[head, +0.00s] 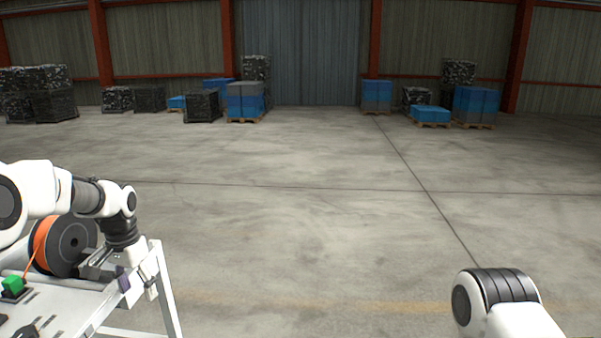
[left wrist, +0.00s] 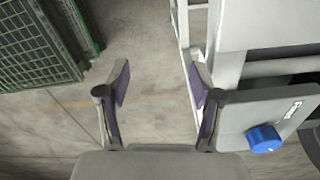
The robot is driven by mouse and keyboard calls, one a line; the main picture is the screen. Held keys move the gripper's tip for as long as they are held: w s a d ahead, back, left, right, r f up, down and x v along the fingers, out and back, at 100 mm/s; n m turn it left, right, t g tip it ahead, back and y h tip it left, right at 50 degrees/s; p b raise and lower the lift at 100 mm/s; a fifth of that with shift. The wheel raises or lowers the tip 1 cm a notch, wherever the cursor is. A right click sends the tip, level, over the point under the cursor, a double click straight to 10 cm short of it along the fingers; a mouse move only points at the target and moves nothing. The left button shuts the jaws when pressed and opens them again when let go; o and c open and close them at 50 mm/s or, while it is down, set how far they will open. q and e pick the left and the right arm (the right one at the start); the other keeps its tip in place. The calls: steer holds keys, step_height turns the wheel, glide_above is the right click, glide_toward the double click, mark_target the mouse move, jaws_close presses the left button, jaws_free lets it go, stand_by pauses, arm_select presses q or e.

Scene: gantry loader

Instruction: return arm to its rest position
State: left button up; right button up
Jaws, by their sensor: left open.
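My left arm comes in from the left in the head view, bent over the right edge of a light table (head: 62,305). Its left gripper (head: 136,284) points down by the table's right corner. In the left wrist view the left gripper (left wrist: 160,85) is open, its two dark fingers with purple pads spread wide. Nothing is between them but grey floor further below. My right arm shows only as a white and black link at the lower right of the head view; its gripper is out of the picture.
The left wrist view shows a green mesh crate (left wrist: 38,45), a white frame (left wrist: 228,30) and a panel with a blue knob (left wrist: 263,138). Open floor lies ahead; pallets stand far back.

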arm_select(q)
steer(key=s+d+f+n, duration=0.1)
steer(key=s+d+f, duration=0.3)
steer(key=f, duration=0.5)
steer(key=s+d+f, duration=0.1)
steer(key=s+f, duration=0.5)
steer(key=f, duration=0.2)
steer(key=s+d+f+n, duration=0.1)
steer(key=s+d+f, duration=0.2)
steer(key=s+f, duration=0.45)
steer(key=s+d+f+n, duration=0.1)
steer(key=s+f, duration=0.2)
steer(key=s, duration=0.8)
steer(key=s+d+f+n, duration=0.1)
steer(key=s+d+f, duration=0.15)
steer(key=s, duration=0.85)
step_height(320, 180, down, 17)
steer(key=b, duration=1.6)
steer(key=shift+w+a, duration=0.3)
steer(key=shift+a, duration=0.1)
arm_select(e)
step_height(320, 180, down, 16)
steer(key=shift+s+d, duration=0.15)
steer(key=shift+s, duration=0.15)
arm_select(q)
steer(key=shift+r, duration=0.1)
arm_select(e)
steer(key=shift+r, duration=0.1)
